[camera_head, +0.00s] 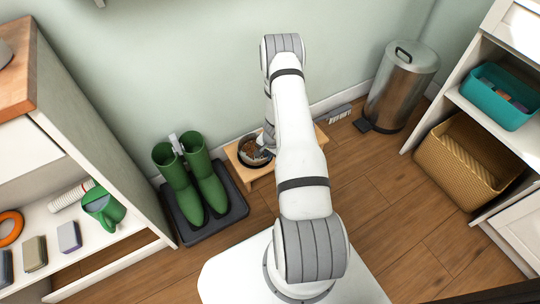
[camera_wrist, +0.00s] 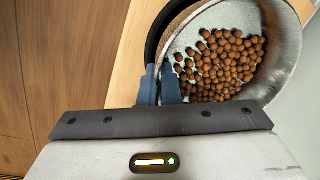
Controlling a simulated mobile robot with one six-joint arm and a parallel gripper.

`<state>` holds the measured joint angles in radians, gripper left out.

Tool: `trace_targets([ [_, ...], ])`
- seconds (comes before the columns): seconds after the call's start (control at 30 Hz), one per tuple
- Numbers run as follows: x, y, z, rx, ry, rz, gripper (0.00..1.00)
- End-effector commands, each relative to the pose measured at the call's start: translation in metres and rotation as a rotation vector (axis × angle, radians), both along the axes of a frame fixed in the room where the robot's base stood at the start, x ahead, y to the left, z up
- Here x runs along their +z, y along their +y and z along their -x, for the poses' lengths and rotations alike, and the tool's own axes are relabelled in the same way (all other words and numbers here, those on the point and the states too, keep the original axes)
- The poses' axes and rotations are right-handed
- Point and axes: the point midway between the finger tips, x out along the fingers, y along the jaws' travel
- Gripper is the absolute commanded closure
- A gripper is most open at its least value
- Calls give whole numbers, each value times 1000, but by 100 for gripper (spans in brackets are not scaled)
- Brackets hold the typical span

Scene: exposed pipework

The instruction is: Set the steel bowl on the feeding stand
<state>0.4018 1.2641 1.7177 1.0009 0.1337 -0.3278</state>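The steel bowl (camera_wrist: 275,85), holding brown kibble, is at the upper right in the wrist view. It also shows beside my forearm in the head view (camera_head: 254,150). The wooden feeding stand (camera_head: 235,153) is low against the wall and partly hidden by my arm; its pale top shows in the wrist view (camera_wrist: 128,70). A black ring on the stand curves along the bowl's left side. The bowl is over this ring, but I cannot tell whether it is fully seated. My gripper (camera_wrist: 161,75) has its blue-grey fingers close together on the bowl's near-left rim.
Green boots (camera_head: 190,180) on a black tray (camera_head: 240,205) stand left of the feeding stand. Shelves flank both sides, with a wicker basket (camera_head: 460,160) at right. Wooden floor is clear at right.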

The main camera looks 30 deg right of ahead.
Motion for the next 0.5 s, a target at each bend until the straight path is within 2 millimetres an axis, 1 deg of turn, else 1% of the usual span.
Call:
trace_targets([
  [0.2,-4,0,0,0,0,0,100],
  [0.23,-3,0,0,0,0,0,94],
  [0.3,-3,0,0,0,0,-1,89],
  [0.47,-3,1,0,0,1,0,76],
  [0.5,-3,1,0,1,0,-1,75],
])
